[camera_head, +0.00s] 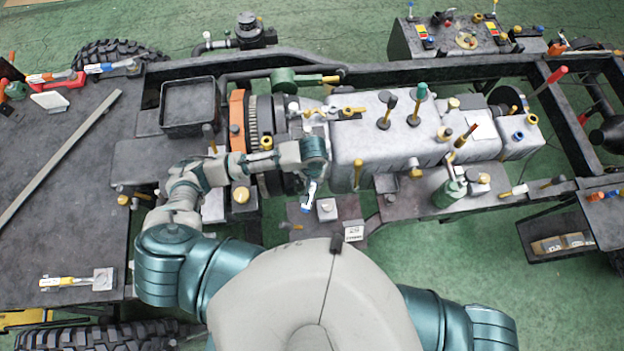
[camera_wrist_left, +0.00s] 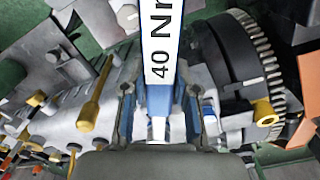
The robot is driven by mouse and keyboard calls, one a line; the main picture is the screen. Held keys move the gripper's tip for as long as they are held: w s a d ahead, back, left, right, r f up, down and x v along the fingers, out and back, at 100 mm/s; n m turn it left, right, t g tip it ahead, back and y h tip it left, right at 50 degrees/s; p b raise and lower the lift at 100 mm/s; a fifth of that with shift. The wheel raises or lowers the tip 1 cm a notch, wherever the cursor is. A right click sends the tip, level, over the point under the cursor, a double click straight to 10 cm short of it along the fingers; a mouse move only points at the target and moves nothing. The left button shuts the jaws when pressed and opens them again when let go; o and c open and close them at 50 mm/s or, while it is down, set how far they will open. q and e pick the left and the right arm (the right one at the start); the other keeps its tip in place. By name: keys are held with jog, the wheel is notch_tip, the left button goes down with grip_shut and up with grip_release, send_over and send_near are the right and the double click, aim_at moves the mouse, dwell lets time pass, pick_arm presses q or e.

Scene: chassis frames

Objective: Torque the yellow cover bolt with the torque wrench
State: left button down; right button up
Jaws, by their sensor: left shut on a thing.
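My left gripper (camera_head: 313,184) points down in front of the grey gearbox and engine block. It is shut on a blue-and-white torque wrench (camera_wrist_left: 160,60), whose label reads "40 N" with the rest cut off. A bit of the wrench also shows in the head view (camera_head: 306,208); its head end is hidden. Several yellow bolts stand about the block, and I cannot tell which is the cover bolt. A yellow ring-shaped one (camera_wrist_left: 265,112) is beside the toothed wheel, apart from the wrench. A long yellow one (camera_wrist_left: 92,100) is at left in the wrist view. My right gripper is out of view.
The engine block (camera_head: 400,135) lies in a dark chassis frame (camera_head: 440,72). On the left bench (camera_head: 70,180) lie a yellow-and-white wrench (camera_head: 70,282), an orange one (camera_head: 50,77) and another blue one (camera_head: 112,67). A black tray (camera_head: 188,127) stands by the engine. Upright handles crowd the block.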

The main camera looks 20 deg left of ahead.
pick_arm(q)
jog(key=shift+d+r, duration=0.1)
jog(key=shift+r, duration=0.15)
jog(key=shift+d+r, duration=0.1)
jog(key=shift+r, duration=1.3)
jog(key=shift+r, duration=2.45)
